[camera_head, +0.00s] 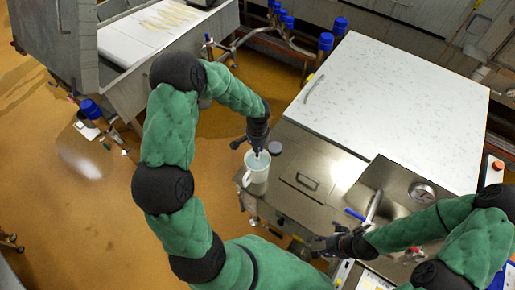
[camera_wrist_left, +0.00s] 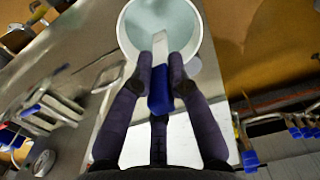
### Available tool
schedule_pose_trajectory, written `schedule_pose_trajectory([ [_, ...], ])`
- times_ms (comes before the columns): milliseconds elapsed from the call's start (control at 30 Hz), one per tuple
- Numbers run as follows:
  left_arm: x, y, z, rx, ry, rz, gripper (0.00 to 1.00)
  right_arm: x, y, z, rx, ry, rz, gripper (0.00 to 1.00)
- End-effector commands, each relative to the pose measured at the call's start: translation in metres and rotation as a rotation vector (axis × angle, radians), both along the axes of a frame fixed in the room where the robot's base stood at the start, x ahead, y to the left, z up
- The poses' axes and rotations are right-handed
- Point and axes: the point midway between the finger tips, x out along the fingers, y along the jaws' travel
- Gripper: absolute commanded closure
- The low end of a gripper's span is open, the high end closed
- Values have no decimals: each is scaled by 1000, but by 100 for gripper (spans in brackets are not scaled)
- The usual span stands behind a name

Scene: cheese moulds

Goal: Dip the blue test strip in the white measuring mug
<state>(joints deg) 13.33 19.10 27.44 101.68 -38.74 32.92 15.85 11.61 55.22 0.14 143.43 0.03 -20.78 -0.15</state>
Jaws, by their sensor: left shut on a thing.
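In the left wrist view the mug (camera_wrist_left: 127,42) shows from above with a pale blue-green inside. My left gripper (camera_head: 258,149) is right above the mug's mouth. In the left wrist view my left gripper (camera_wrist_left: 160,78) is shut on the blue end of the test strip (camera_wrist_left: 160,92). The strip's pale end points down over the mug's opening; I cannot tell how deep it reaches. My right gripper (camera_head: 316,245) is low at the worktop's front; its jaws are unclear.
The steel worktop (camera_head: 300,150) has a handled lid (camera_head: 307,181), and a gauge (camera_head: 422,192) and blue-handled valve (camera_head: 355,214) lie further right. A large white slab (camera_head: 395,100) is behind. Floor drops off left.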

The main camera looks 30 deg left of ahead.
Motion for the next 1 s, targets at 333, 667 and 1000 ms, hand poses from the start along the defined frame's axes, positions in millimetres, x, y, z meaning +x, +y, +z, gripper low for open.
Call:
schedule_pose_trajectory([
  [333, 0, 0, -27, 0, 0, 0, 95, 0, 0, -26, 0, 0, 0, 60],
  [667, 0, 0, -41, 0, 0, 0, 95, 0, 0, -39, 0, 0, 0, 60],
  [1000, 0, 0, -41, 0, 0, 0, 95, 0, 0, -38, 0, 0, 0, 60],
])
